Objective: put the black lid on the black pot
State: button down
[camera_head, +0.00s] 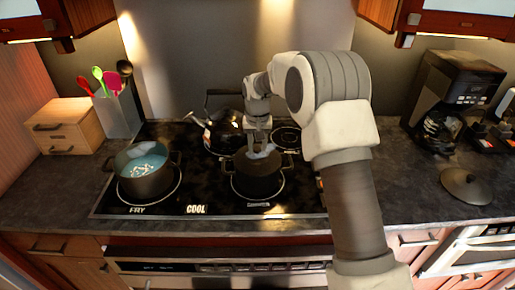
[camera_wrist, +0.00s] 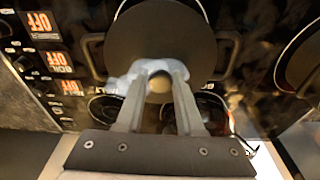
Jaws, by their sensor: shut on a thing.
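The black pot (camera_head: 258,185) stands on the front right burner of the stove. Its two side handles show in the wrist view (camera_wrist: 91,55). The dark round black lid (camera_wrist: 185,40) is over the pot's mouth. My gripper (camera_head: 259,148) is above this pot, pointing down. In the wrist view, my gripper (camera_wrist: 158,82) is shut on the lid's round knob. A pale bluish-white patch surrounds the fingertips and hides part of the lid. I cannot tell whether the lid rests fully on the rim or hovers just above it.
Another pot (camera_head: 147,182) with blue liquid and white bits stands at the front left. A kettle (camera_head: 222,132) is behind. A second dark lid (camera_head: 466,188) lies on the right counter, near a coffee machine (camera_head: 450,95). A utensil holder (camera_head: 118,112) stands at the back left.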

dwell(0.4)
jog(key=shift+c, duration=2.3)
grip_release()
jog(key=o, duration=0.5)
jog(key=shift+c, duration=0.2)
jog(key=shift+r, duration=0.1)
jog(key=shift+r+p, duration=2.15)
jog(key=shift+r, duration=1.2)
